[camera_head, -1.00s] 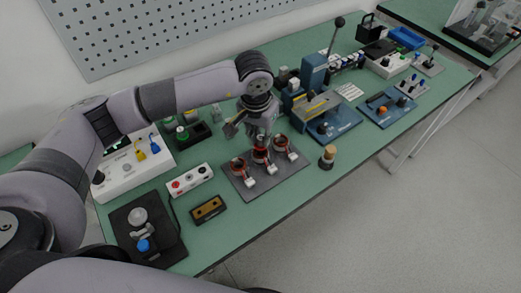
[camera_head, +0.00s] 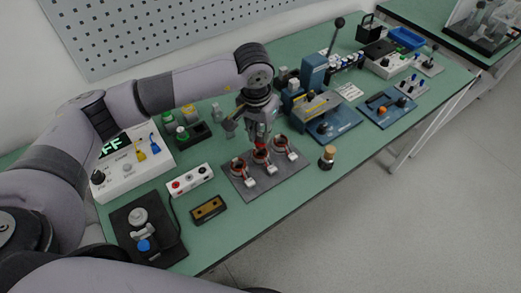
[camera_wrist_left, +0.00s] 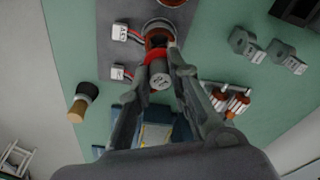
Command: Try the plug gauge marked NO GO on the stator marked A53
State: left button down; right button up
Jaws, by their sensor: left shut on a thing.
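My left gripper (camera_head: 262,137) is shut on a grey plug gauge (camera_wrist_left: 158,75) with a red band; its end marking is too small to read surely. The gauge is upright over the middle stator (camera_head: 261,156) of three in a row. In the left wrist view that stator (camera_wrist_left: 158,30) lies just beyond the red band, with a white tag (camera_wrist_left: 121,32) that appears to read A53. I cannot tell whether the gauge tip is inside the bore. The other stators stand to the left (camera_head: 238,168) and right (camera_head: 281,144). My right gripper is not in view.
The stators stand on a grey mat (camera_head: 290,170). A dark bottle-like piece with a wooden top (camera_head: 327,157) is to its right. A control box (camera_head: 190,180) and a yellow-brown case (camera_head: 208,209) are to its left. A blue press (camera_head: 325,120) stands behind right.

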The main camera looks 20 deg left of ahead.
aim_at(261, 132)
pick_arm(q)
jog(key=shift+r+p, duration=0.75)
jog(key=shift+r, duration=1.65)
